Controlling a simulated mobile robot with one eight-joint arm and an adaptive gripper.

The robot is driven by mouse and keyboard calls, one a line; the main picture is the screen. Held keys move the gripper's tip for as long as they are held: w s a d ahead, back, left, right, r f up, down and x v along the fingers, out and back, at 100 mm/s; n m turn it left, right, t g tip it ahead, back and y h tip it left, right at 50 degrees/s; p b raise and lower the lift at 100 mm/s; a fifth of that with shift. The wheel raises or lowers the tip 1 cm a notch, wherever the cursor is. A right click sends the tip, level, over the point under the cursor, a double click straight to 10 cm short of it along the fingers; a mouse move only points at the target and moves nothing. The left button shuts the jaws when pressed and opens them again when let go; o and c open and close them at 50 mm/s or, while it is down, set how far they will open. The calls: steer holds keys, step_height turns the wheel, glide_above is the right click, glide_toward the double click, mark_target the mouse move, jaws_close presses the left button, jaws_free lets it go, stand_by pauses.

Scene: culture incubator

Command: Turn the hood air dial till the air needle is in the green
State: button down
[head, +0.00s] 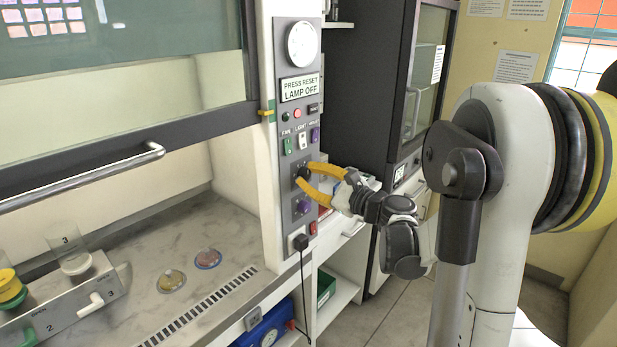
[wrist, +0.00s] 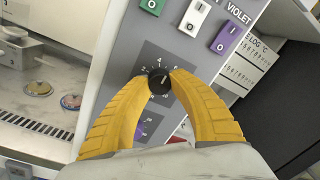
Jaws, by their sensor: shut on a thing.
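A black dial (head: 302,173) sits on the grey control panel of the hood; it also shows in the wrist view (wrist: 159,83), with a numbered scale around it. Its pale pointer mark faces roughly up, but the exact number is too small to tell. My gripper (head: 304,176) has two yellow fingers closed on opposite sides of the dial. In the wrist view, the fingertips (wrist: 160,86) touch its sides. A round white gauge (head: 302,43) is at the panel top; its needle and any green band cannot be made out. The dial's label is not readable.
A purple knob (head: 303,205) lies just below the dial. Green fan (head: 287,146), white light (head: 303,140) and violet (head: 315,134) switches sit close above. A dark cabinet (head: 357,85) stands right of the panel.

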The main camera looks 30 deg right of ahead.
stand_by(0.3)
steer(key=c, duration=1.1)
jaws_free()
steer(key=shift+s, duration=0.1)
steer(key=v, duration=1.1)
steer(key=shift+s+f, duration=0.1)
steer(key=shift+s, duration=0.3)
